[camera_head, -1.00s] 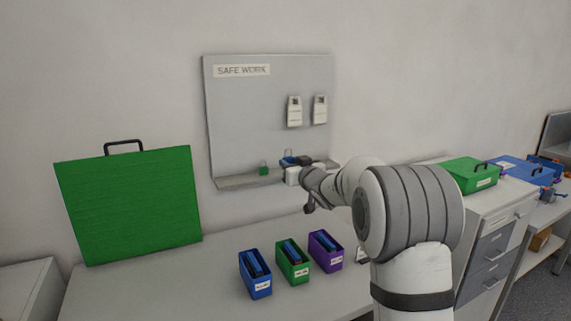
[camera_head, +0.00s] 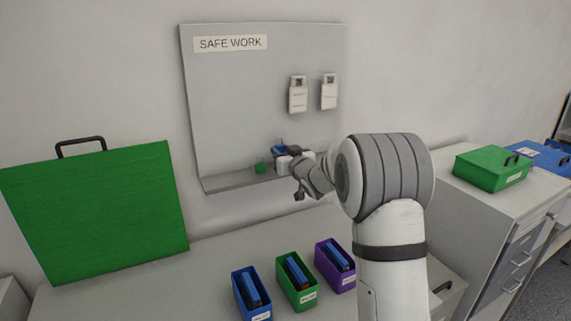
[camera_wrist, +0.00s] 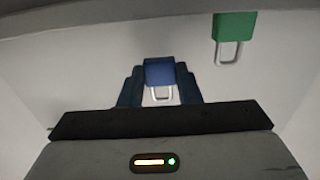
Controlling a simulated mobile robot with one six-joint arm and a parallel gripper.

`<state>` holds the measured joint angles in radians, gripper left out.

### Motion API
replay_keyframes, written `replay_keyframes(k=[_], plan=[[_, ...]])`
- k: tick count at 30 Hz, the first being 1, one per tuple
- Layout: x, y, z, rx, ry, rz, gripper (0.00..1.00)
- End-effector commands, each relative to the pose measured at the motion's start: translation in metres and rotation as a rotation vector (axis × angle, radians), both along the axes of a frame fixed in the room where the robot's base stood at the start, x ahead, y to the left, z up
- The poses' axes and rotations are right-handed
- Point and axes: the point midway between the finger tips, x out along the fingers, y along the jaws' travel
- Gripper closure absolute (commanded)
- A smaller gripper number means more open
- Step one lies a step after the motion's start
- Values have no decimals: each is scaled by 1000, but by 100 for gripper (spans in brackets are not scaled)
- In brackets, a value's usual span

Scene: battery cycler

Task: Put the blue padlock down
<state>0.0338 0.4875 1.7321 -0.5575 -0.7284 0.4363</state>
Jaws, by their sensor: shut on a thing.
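The blue padlock (camera_wrist: 160,72) is between the fingers of my gripper (camera_wrist: 160,88) in the wrist view, its light shackle pointing toward the gripper body. My gripper is shut on it. In the head view the gripper (camera_head: 281,152) is at the ledge of the SAFE WORK board, with a bit of blue showing at its fingers. The ledge (camera_head: 228,182) runs along the board's bottom. A green padlock (camera_head: 261,168) stands on the ledge just left of the gripper; it also shows at the upper right of the wrist view (camera_wrist: 234,27). Whether the blue padlock touches the ledge cannot be told.
Two white tags (camera_head: 298,95) hang on the board (camera_head: 240,100) above. Blue (camera_head: 264,313), green (camera_head: 308,296) and purple (camera_head: 348,281) bins stand on the table below. A large green case (camera_head: 95,215) stands at left. The ledge's left part is clear.

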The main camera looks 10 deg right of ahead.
Motion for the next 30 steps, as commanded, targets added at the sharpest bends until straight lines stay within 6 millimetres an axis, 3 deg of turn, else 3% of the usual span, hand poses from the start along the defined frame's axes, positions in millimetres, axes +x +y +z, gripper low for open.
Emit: replay_keyframes(k=[12,23,24,30], plan=[[0,-5,-43,0,0,-8,86],[0,-6,-48,0,-2,-9,86],[0,-6,-47,-1,-1,-9,67],[0,-7,-47,-1,-1,-9,51]])
